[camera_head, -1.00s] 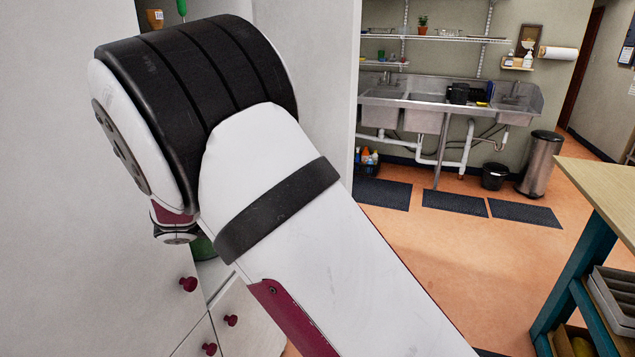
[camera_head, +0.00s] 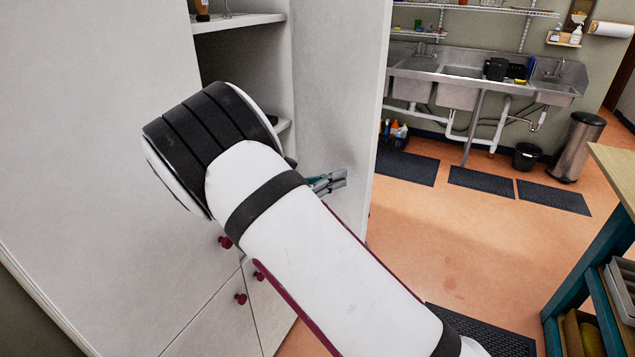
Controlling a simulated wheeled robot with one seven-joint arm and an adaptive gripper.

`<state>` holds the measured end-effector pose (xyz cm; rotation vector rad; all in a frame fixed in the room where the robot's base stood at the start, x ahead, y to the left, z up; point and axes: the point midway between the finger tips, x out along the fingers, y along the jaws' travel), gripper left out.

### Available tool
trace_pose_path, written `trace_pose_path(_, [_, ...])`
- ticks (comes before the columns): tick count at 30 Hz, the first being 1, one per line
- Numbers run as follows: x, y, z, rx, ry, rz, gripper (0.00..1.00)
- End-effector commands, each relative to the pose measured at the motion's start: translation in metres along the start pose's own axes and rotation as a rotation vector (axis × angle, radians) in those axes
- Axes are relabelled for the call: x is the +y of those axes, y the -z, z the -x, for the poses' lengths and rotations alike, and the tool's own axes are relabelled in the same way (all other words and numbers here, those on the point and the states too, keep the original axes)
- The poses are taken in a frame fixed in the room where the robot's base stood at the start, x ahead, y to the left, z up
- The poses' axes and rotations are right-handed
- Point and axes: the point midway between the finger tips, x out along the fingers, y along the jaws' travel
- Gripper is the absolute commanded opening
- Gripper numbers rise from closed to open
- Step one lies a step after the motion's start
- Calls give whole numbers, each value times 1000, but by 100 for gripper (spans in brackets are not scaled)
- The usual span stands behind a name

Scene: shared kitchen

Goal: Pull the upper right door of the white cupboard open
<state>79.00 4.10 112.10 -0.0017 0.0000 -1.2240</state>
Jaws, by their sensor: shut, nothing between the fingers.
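The white cupboard (camera_head: 105,130) fills the left side, its upper left door shut. Its upper right door (camera_head: 340,90) stands open, swung out to the right, with the inside and shelves (camera_head: 235,22) showing. My gripper (camera_head: 338,181) shows past my arm's wrist, in front of the inner face of this door. Its fingers are together and hold nothing. I cannot tell whether they touch the door. The right door's knob is not visible. My arm hides part of the cupboard opening and the door's lower part.
Red knobs (camera_head: 240,299) sit on the lower doors and the upper left door. A bottle (camera_head: 202,10) stands on the top shelf. A wooden-topped table (camera_head: 618,170) with teal legs stands at right. Sinks line the back wall.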

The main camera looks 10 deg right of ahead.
Motion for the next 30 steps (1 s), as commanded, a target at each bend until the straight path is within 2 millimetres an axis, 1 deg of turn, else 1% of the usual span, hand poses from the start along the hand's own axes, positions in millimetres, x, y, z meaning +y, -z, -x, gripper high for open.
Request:
trace_pose_path(1, [-2,-1,-10,0,3,1,0])
trace_pose_path(3, [-2,-2,-20,0,4,0,0])
trace_pose_path(6, [-1,-1,-32,0,2,-1,0])
trace_pose_path(9, [-1,-1,-39,0,1,-1,0])
trace_pose_path(13, [0,0,-43,1,0,-1,0])
trace_pose_path(24, [0,0,-45,1,-3,-1,0])
trace_pose_path(26, [-1,-1,-48,1,-11,-1,0])
trace_pose_path(30, [-6,-2,-64,-1,-48,1,0])
